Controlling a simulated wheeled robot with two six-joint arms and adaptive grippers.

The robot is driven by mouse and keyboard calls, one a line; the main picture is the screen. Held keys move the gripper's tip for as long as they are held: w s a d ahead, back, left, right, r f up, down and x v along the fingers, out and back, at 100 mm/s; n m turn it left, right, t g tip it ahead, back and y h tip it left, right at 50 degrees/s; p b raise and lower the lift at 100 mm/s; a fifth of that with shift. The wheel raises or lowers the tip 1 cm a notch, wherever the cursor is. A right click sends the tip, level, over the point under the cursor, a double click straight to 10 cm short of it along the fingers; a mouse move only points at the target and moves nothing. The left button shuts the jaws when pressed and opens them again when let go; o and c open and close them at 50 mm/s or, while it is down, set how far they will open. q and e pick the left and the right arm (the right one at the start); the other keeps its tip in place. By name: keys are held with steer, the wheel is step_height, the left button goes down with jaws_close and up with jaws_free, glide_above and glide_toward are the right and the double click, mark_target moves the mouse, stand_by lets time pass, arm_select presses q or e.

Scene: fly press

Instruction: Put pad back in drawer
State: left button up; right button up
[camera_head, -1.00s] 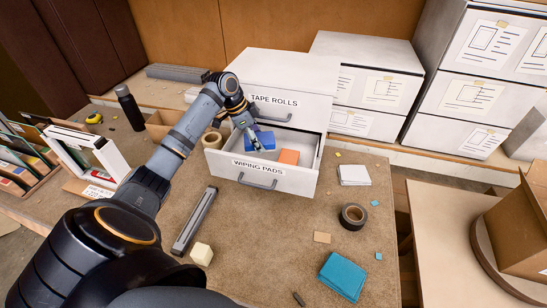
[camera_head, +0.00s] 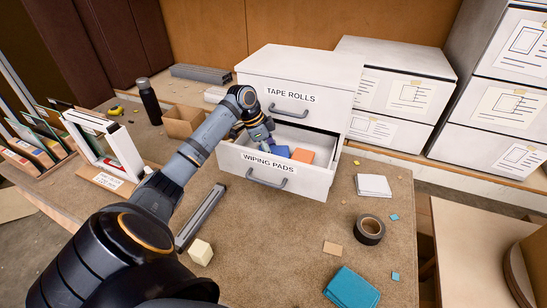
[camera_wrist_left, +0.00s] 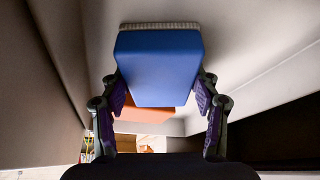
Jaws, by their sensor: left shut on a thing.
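The lower drawer labelled WIPING PADS (camera_head: 309,182) is pulled open beneath the shut TAPE ROLLS drawer (camera_head: 325,105). My left gripper (camera_head: 268,144) reaches down into the open drawer. It is shut on a blue pad (camera_wrist_left: 158,68), with one finger at each side of it. In the head view the blue pad (camera_head: 281,151) shows only partly, behind the drawer front. An orange pad (camera_head: 302,155) lies in the drawer beside it and shows behind the blue pad in the wrist view (camera_wrist_left: 145,114). Whether the blue pad touches the drawer floor I cannot tell. My right gripper is not in view.
On the bench are a teal folded cloth (camera_head: 352,288), a black tape roll (camera_head: 369,229), a white pad (camera_head: 374,186), a grey bar (camera_head: 201,217) and a pale cube (camera_head: 201,251). White cabinets (camera_head: 400,95) stand at the right back.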

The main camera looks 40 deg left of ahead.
arm_select(q)
steer(key=o, duration=1)
steer(key=shift+s+a, duration=0.1)
steer(key=shift+a, duration=0.05)
steer(key=shift+o, duration=1.4)
steer(key=shift+s+a, duration=0.1)
steer(key=shift+o, duration=0.7)
steer(key=b+v, duration=0.3)
steer(key=v, duration=0.9)
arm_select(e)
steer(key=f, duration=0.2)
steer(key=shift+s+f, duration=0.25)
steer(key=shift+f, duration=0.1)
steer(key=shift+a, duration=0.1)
